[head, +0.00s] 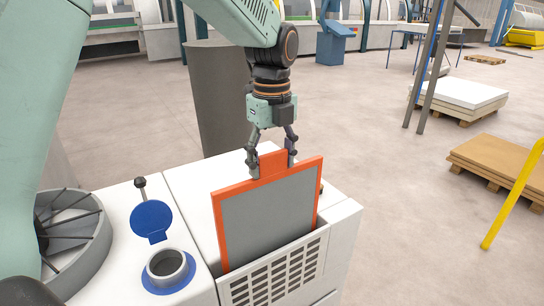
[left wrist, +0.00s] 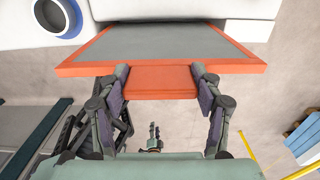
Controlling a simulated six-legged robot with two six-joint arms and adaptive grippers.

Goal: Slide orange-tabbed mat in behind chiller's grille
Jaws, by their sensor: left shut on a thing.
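The mat (head: 268,215) is a grey panel in an orange frame with an orange tab (head: 273,163) on its top edge. My left gripper (head: 273,168) is shut on the tab, with one finger at each side of it. The mat stands nearly upright, slightly tilted, with its lower part behind the grille (head: 275,279) of the white chiller (head: 185,188). The mat's bottom edge is hidden by the grille. In the left wrist view the mat (left wrist: 165,42) stretches away from the fingers (left wrist: 160,85).
On the chiller's top are an open blue cap (head: 151,218), a filler neck (head: 168,264), a black-knobbed lever (head: 141,187) and a round fan guard (head: 72,226). A dark grey cylinder (head: 220,95) stands behind. Pallets of sheets (head: 458,97) and a yellow rail (head: 513,195) are at right.

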